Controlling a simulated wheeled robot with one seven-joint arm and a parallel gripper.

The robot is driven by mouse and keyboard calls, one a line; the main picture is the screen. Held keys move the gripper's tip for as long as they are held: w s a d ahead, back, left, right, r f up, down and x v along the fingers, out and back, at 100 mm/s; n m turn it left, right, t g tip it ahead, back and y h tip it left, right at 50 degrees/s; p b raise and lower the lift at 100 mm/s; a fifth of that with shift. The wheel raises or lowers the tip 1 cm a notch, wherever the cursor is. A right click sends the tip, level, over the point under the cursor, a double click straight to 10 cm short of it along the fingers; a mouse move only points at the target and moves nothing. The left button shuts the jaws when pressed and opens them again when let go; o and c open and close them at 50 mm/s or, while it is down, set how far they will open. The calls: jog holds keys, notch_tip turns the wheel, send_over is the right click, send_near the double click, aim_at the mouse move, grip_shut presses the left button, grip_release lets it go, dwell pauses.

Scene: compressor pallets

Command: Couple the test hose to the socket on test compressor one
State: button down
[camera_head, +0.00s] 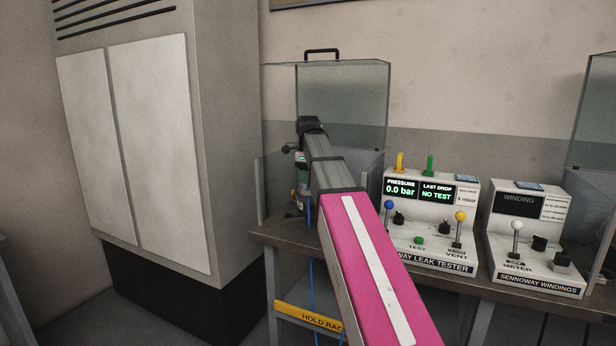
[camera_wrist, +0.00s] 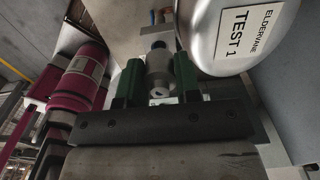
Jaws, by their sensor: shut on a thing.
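In the wrist view my gripper (camera_wrist: 157,78) has its two green fingers shut on a grey cylindrical coupling (camera_wrist: 158,66), which looks like the end of the test hose. A dark round end shows just beyond the coupling; I cannot tell whether the two are joined. Test compressor one (camera_wrist: 229,32) is a silver rounded body labelled TEST 1, at the upper right, close to the right finger. In the head view my arm reaches toward the clear guard and hides the gripper and most of the compressor. A thin blue line (camera_head: 312,280), possibly the hose, hangs below the bench edge.
A clear guard box (camera_head: 345,105) stands on the bench around the work spot. The leak tester (camera_head: 430,225) beside it reads 0.0 bar and NO TEST. A winding tester (camera_head: 535,240) is further right. A tall grey cabinet (camera_head: 150,150) stands at left.

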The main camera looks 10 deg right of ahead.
jog(key=shift+f, duration=1)
jog(key=c, duration=0.7)
grip_release()
jog(key=shift+c, duration=0.2)
notch_tip(320, 180, up, 10)
jog(key=shift+r, duration=0.4)
jog(key=shift+s, duration=0.1)
